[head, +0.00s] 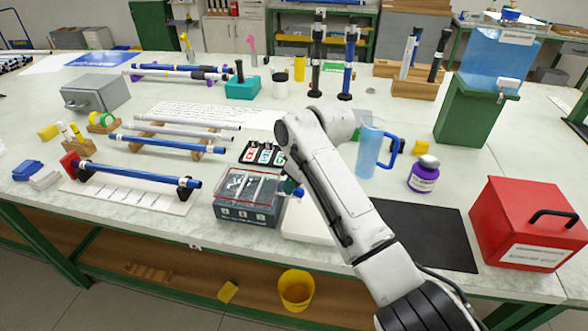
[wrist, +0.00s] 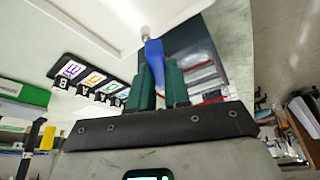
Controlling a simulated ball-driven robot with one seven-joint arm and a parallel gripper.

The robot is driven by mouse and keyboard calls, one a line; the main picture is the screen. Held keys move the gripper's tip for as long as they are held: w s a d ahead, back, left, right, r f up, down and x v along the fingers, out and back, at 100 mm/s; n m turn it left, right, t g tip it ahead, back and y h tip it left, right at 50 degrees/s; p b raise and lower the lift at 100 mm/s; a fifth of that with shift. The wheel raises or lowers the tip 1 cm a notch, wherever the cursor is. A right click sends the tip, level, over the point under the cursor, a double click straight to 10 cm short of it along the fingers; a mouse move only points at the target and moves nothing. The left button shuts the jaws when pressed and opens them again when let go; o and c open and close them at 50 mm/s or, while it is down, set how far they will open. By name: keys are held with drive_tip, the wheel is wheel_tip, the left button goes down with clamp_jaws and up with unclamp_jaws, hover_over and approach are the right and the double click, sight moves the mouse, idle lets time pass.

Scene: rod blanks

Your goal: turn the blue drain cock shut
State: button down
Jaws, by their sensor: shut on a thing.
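The blue drain cock (wrist: 155,58) shows in the wrist view as a blue lever with a short metal stem at its far end. My gripper (wrist: 160,82) has its two green fingers on either side of the lever, shut on it. In the head view, a bit of blue (head: 299,192) shows beside the right side of a dark box with a clear, red-edged lid (head: 249,212). There my gripper (head: 290,187) is mostly hidden behind my arm. I cannot tell how far the cock is turned.
A white tray (head: 305,228) lies right of the box, and a black mat (head: 440,240) beyond it. A blue-handled jug (head: 370,152), a purple-labelled bottle (head: 424,176) and a red box (head: 525,222) stand to the right. Rods on racks (head: 165,144) lie left.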

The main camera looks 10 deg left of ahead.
drive_tip(key=m+p, duration=0.1)
drive_tip(key=m, duration=0.1)
drive_tip(key=p, duration=0.1)
drive_tip(key=shift+s+a+r+m+t+h+p, duration=0.15)
drive_tip(key=shift+r+m+t+h+p, duration=0.15)
drive_tip(key=shift+m+t, duration=0.1)
drive_tip(key=m+p, duration=0.1)
drive_tip(key=m+t+h+p, duration=0.1)
drive_tip(key=m, duration=0.1)
drive_tip(key=shift+s+a+f+m, duration=0.1)
drive_tip(key=shift+a+f+m, duration=0.1)
drive_tip(key=shift+m, duration=0.1)
drive_tip(key=shift+a+m+t+h, duration=0.2)
drive_tip(key=shift+m+h, duration=0.4)
drive_tip(key=shift+m, duration=1)
drive_tip(key=shift+a+m+t+h, duration=0.15)
drive_tip(key=shift+m+h, duration=0.45)
drive_tip(key=shift+m, duration=1)
drive_tip(key=shift+d, duration=0.1)
drive_tip(key=c, duration=1.1)
unclamp_jaws()
drive_tip(key=shift+f, duration=0.1)
drive_tip(key=v, duration=1)
drive_tip(key=shift+s+r, duration=0.2)
drive_tip(key=shift+r, duration=0.2)
